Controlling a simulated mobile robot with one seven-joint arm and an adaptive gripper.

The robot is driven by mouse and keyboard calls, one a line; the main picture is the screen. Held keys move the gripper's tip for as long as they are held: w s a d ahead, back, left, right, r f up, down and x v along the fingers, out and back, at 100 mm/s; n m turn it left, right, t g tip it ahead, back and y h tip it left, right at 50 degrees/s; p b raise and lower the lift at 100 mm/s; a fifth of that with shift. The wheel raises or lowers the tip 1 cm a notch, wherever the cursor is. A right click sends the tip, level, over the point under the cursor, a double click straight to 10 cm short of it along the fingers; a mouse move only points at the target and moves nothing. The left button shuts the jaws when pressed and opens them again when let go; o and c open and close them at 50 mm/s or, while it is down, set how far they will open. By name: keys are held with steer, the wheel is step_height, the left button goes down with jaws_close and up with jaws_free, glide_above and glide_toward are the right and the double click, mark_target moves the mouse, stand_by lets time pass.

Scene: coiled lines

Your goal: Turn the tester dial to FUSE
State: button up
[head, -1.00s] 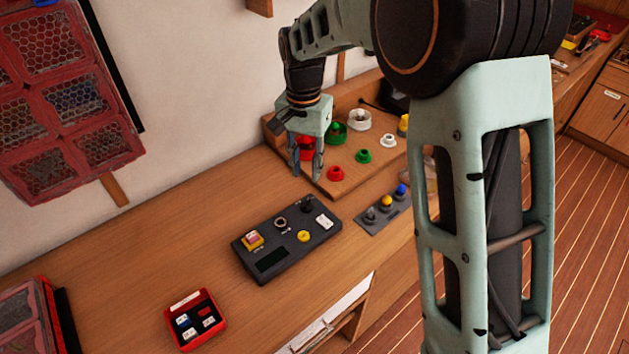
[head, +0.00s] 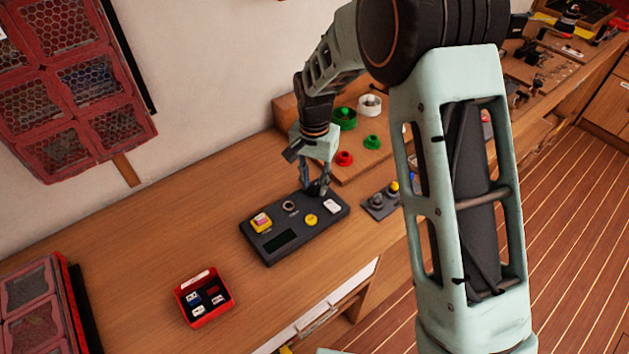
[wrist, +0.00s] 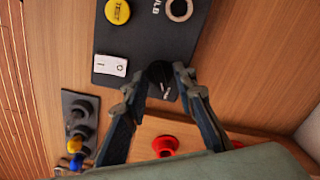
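The tester is a flat dark box (head: 291,244) on the bench, with a yellow button, a ring-shaped socket, a white rocker switch and a yellow block on top. Its black dial (wrist: 160,73) sits by the box's end in the wrist view. My gripper (head: 318,189) points down over that corner in the head view. In the wrist view its fingertips (wrist: 163,80) are apart, one on each side of the dial. Contact with the dial is not clear. Small white lettering shows beside the dial, but I cannot read it or the dial's setting.
A red box (head: 203,297) of small parts sits at the front left. A dark strip with coloured knobs (head: 381,203) lies right of the tester. A wooden board with red and green pieces (head: 372,142) stands behind.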

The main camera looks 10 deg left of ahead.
jaws_close()
steer(key=shift+n, duration=0.4)
steer(key=n+b, duration=0.2)
steer(key=n, duration=0.2)
steer(key=shift+n, duration=0.3)
steer(key=n+b, duration=0.1)
steer(key=n, duration=0.5)
steer(key=shift+n, duration=0.4)
jaws_free()
